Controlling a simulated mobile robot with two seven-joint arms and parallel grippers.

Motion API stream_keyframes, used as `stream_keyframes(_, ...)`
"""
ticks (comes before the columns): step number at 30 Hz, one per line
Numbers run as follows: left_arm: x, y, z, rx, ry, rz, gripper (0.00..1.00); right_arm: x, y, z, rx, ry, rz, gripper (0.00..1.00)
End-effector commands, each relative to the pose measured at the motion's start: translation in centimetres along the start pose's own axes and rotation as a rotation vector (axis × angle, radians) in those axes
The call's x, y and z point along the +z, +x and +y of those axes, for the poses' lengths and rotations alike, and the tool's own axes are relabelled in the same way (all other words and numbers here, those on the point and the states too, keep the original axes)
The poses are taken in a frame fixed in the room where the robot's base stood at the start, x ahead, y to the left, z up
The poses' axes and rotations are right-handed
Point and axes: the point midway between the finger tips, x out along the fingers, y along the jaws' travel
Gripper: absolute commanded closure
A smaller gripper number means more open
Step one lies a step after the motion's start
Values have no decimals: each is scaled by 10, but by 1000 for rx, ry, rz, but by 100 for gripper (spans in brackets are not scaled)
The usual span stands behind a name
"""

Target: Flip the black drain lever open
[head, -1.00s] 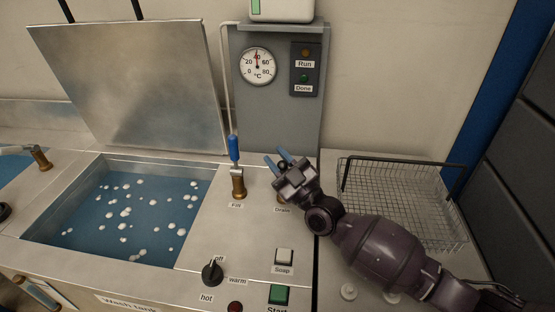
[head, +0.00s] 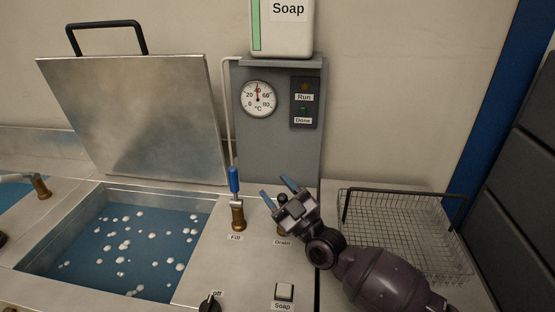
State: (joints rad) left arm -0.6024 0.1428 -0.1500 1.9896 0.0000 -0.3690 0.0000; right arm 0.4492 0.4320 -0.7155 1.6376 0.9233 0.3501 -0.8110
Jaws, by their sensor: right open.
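The black drain lever (head: 283,199) stands on the steel deck above the "Drain" label (head: 282,242), with a brass base mostly hidden behind my gripper. Only its dark knob shows clearly. My right gripper (head: 278,188) is open, its two blue fingertips pointing up and left at the lever. The knob appears between or just behind the fingers; I cannot tell whether they touch it. My left gripper is not in view.
The blue-handled fill lever (head: 235,185) stands upright close to the left. The wash tank (head: 125,245) holds blue water with white foam, its lid (head: 135,115) raised. A wire basket (head: 405,235) is at right. A gauge panel (head: 275,150) rises behind.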

Motion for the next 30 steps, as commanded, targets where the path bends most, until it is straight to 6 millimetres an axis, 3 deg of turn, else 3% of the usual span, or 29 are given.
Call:
stream_keyframes(18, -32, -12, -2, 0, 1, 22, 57, -96, 47, 48, 3, 1, 3, 49)
stream_keyframes(30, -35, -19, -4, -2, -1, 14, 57, -149, 74, 75, 0, 0, 2, 49)
